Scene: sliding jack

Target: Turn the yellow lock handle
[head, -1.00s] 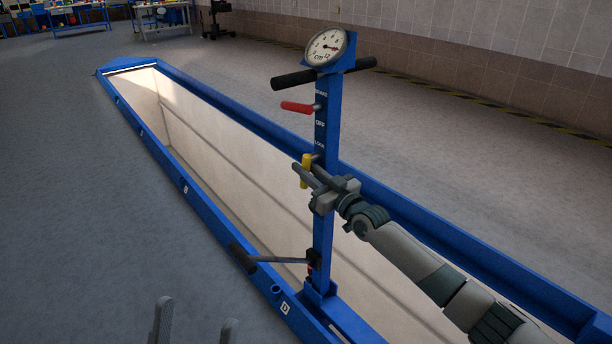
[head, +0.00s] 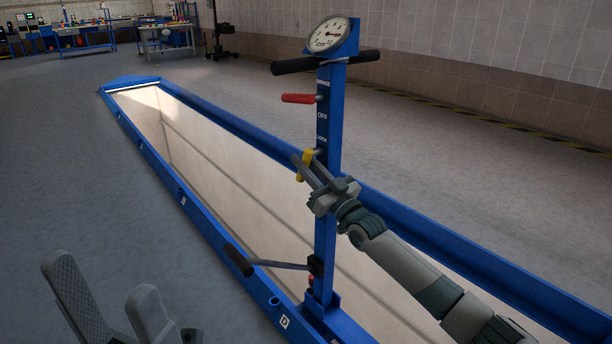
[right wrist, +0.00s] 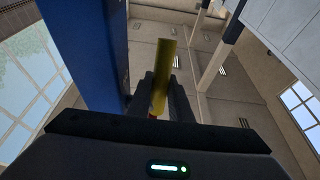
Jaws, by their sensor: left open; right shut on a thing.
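The yellow lock handle (head: 306,161) is a short bar on the blue post (head: 323,214), beside the lock lettering and below the red handle (head: 299,98). In the head view its lower end leans slightly left. My right gripper (head: 304,170) is shut on the yellow handle, reaching it from the lower right. In the right wrist view the yellow handle (right wrist: 163,72) stands between the two dark fingers, next to the blue post (right wrist: 85,50). Part of the handle is hidden by the fingers. My left gripper (head: 105,285) is open and empty at the lower left, away from the post.
The post carries a round gauge (head: 328,35) and a black crossbar (head: 300,65). A black lever (head: 240,260) sticks out left near its base. The post stands at a long pit with a blue frame (head: 215,225). The grey floor at left is clear.

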